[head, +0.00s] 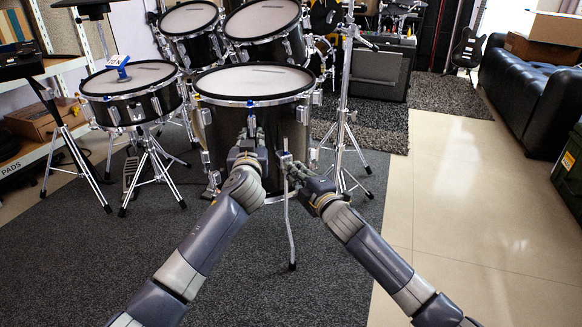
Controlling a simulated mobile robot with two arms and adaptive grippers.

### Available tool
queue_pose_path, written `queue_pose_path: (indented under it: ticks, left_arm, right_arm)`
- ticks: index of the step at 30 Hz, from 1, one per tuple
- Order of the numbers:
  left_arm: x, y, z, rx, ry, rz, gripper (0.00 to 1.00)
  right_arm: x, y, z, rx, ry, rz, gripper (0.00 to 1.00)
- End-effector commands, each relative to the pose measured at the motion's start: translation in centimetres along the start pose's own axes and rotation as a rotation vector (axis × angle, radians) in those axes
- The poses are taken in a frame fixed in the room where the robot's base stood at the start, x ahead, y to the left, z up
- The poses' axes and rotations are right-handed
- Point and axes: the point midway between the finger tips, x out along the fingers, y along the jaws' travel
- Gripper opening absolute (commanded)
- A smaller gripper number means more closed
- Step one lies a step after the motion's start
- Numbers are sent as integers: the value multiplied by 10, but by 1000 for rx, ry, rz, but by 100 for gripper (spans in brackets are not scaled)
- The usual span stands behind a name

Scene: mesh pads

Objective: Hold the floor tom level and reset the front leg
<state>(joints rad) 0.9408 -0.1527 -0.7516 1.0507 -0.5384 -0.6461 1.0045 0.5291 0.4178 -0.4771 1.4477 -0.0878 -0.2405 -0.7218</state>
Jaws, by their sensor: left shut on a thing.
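The floor tom (250,82), a black drum with a white head and chrome rim, stands in the middle of the head view. Its head looks roughly level. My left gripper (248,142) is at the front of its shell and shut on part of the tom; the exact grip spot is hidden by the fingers. The front leg (290,230), a thin chrome rod with a dark foot, runs down from a bracket (284,143) on the shell. My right gripper (292,166) is beside the bracket and upper leg; its finger opening is too small to tell.
A snare drum (130,92) on a stand is at the left, with a blue item (119,66) on it. A chrome stand (345,110) rises close to the tom's right. Two rack toms (263,17) are behind. The dark carpet (110,265) in front is clear.

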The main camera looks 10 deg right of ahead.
Motion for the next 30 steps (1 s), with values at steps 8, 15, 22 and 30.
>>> queue_pose_path:
  ticks: [8,15,22,30]
  left_arm:
    - [0,-1,-1,0,2,-2,0]
    - [0,-1,-1,0,1,-2,0]
    - [0,-1,-1,0,1,-2,0]
    - [0,-1,-1,0,1,-2,0]
  right_arm:
    - [0,-1,-1,343,1,0,0]
    - [0,-1,-1,945,1,-1,0]
    - [0,0,0,1354,1,0,18]
    - [0,0,0,1344,1,0,30]
